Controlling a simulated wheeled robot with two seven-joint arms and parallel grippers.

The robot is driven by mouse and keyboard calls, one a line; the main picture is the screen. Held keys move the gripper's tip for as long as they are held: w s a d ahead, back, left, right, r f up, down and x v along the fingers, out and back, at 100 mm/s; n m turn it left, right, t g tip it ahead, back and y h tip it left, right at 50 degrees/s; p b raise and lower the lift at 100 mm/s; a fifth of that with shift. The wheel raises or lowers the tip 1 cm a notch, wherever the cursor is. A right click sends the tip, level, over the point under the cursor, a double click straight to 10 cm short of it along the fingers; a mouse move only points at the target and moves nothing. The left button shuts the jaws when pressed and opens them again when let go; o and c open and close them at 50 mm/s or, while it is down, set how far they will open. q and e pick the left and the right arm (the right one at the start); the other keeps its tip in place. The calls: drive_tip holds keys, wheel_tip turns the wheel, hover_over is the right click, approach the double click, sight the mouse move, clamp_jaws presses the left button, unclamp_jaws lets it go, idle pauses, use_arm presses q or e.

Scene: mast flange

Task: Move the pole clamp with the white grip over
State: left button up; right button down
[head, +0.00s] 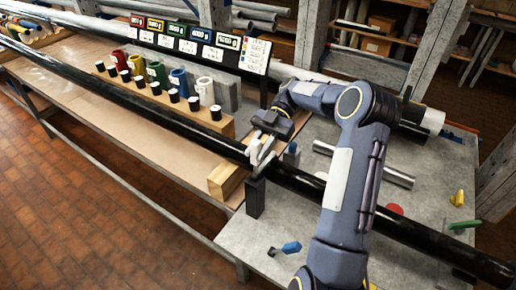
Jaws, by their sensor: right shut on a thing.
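My right gripper (266,138) reaches in from the right and is shut on the white grip (256,153) of the pole clamp. The black part of the clamp (255,196) hangs below, at the long black pole (120,92). My gripper covers part of the clamp, so I cannot tell whether its jaw is closed around the pole. My left gripper is not in view.
A wooden rack (222,128) holds several coloured cylinders and black-topped pegs behind the pole. Small labelled signs (228,41) stand behind it. A wooden block (226,180) sits left of the clamp. A metal tube (390,176) and small tools lie on the grey bench top (262,232).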

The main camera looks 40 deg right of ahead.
drive_tip(key=c, duration=1.2)
unclamp_jaws()
drive_tip(key=shift+c, duration=0.2)
drive_tip(key=shift+r, duration=0.45)
drive_tip(key=s+a+r+b, duration=0.1)
drive_tip(key=s+a+r, duration=0.7)
drive_tip(key=s+r, duration=0.3)
drive_tip(key=shift+s+a+r, duration=0.15)
drive_tip(key=shift+a+r, duration=0.1)
drive_tip(key=shift+r, duration=0.3)
